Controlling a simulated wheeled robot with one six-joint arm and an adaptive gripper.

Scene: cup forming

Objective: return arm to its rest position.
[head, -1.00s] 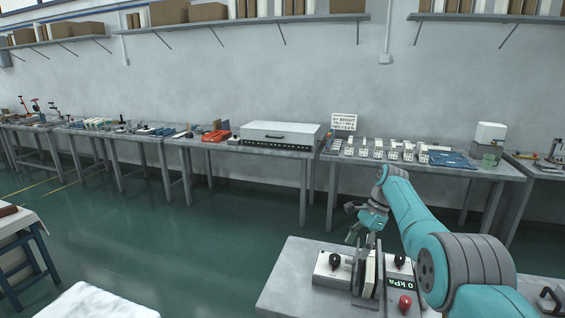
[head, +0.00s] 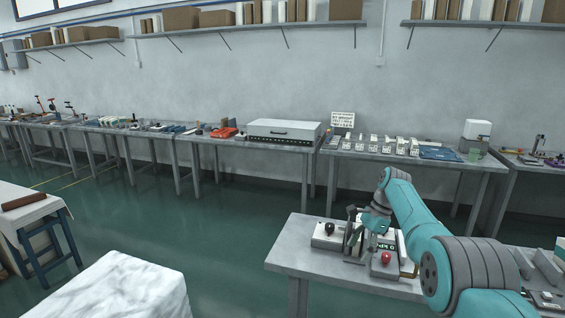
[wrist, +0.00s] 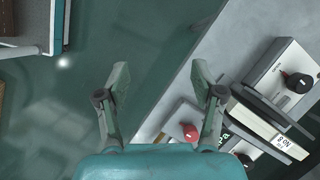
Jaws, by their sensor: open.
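My teal arm reaches in from the lower right of the head view. My gripper (head: 366,222) hangs over the grey bench that carries a small press. In the wrist view my gripper (wrist: 160,82) is open, its two fingers spread wide with nothing between them. Below it are the bench edge and green floor. The press has a black-knobbed block (wrist: 294,84), a display box (wrist: 290,146) and a red knob (wrist: 190,131), all to the right of or below the fingers. In the head view the gripper and wrist partly hide the press.
The grey bench (head: 300,262) has bare room at its left. Long workbenches with a white case (head: 284,130) and several small parts line the wall. Green floor lies open between.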

